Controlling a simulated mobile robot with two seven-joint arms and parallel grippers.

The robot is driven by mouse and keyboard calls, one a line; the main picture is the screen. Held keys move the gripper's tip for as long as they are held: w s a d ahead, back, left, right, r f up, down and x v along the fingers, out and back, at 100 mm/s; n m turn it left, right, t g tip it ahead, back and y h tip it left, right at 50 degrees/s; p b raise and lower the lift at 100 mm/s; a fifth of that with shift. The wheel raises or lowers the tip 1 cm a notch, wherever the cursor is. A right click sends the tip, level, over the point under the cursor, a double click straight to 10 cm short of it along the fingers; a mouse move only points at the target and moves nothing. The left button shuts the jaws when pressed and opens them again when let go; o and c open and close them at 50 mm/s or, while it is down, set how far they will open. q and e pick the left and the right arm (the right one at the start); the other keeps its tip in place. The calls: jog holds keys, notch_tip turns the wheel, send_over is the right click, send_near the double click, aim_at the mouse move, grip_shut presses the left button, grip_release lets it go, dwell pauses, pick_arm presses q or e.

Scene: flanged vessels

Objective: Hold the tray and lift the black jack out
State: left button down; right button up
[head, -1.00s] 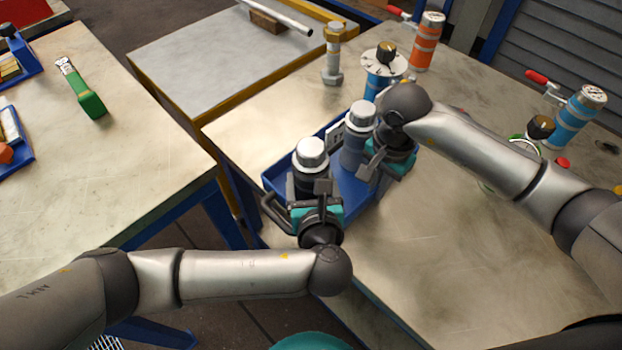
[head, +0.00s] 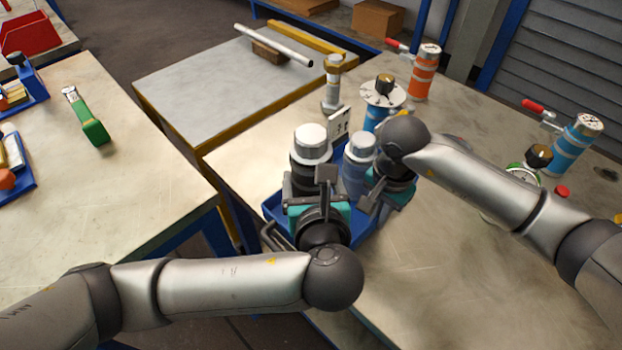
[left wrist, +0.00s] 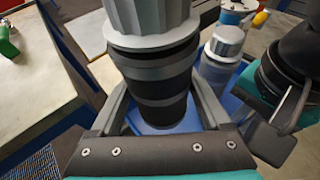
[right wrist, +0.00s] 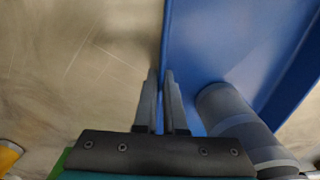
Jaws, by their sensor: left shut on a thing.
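The black jack (head: 306,176), a dark ribbed cylinder with a silver cap, is upright in my left gripper (head: 318,188). In the left wrist view the left fingers (left wrist: 165,112) close around the jack's body (left wrist: 155,80), with the blue tray below it. The blue tray (head: 274,207) rests on the table; my arms hide much of it. My right gripper (head: 376,192) is at the tray's right side. In the right wrist view its fingers (right wrist: 160,85) are close together on the rim of the tray (right wrist: 230,45).
A grey-blue jack with a silver cap (head: 358,168) stands in the tray beside the black one. The front right tabletop is clear.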

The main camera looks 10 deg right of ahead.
jog(key=o, duration=0.5)
jog(key=shift+r, duration=0.1)
notch_tip(320, 180, up, 12)
dwell(0.5)
